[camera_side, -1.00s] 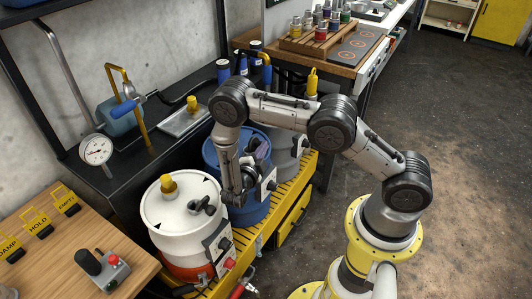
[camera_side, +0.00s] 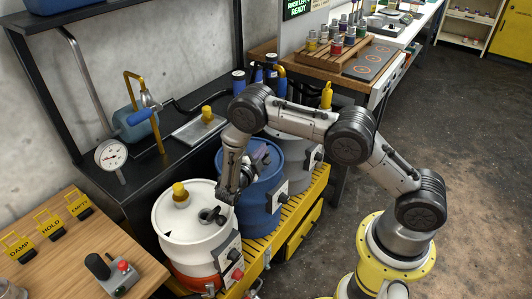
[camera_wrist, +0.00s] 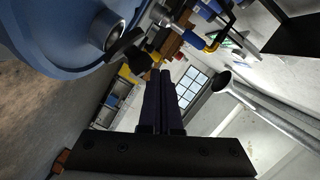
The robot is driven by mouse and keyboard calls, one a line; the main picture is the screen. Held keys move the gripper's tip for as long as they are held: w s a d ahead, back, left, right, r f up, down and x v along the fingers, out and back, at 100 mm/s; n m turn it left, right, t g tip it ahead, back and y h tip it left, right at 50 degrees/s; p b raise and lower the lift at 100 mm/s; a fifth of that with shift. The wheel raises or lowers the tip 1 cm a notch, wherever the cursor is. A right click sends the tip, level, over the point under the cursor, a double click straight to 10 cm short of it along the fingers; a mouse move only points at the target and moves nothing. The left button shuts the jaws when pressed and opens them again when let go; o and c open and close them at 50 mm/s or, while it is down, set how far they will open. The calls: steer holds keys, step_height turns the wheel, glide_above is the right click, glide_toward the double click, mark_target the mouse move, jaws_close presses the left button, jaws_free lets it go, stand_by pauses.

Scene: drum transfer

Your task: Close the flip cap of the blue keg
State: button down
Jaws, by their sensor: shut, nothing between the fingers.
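The blue keg (camera_side: 262,205) stands between a white drum and a grey drum in the side view. It also fills the upper left of the wrist view (camera_wrist: 55,45). A round metal-rimmed opening (camera_wrist: 113,35) shows on the keg in the wrist view, with a dark flip cap (camera_wrist: 126,46) beside it, apparently raised. In the side view the arm partly hides the keg's top. My gripper (camera_side: 228,196) is shut and empty, pointing down near the keg's left side, by the white drum's rim. Its closed fingers (camera_wrist: 160,78) show below the cap in the wrist view; contact cannot be told.
The white drum (camera_side: 180,222) with a yellow knob is close on the left. The grey drum (camera_side: 298,150) stands behind on the right. The drums stand on a yellow slatted platform (camera_side: 255,245). A black bench (camera_side: 150,175) with a gauge and tray lies behind.

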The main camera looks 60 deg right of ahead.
steer(key=shift+w+f, duration=0.25)
steer(key=shift+w, duration=0.7)
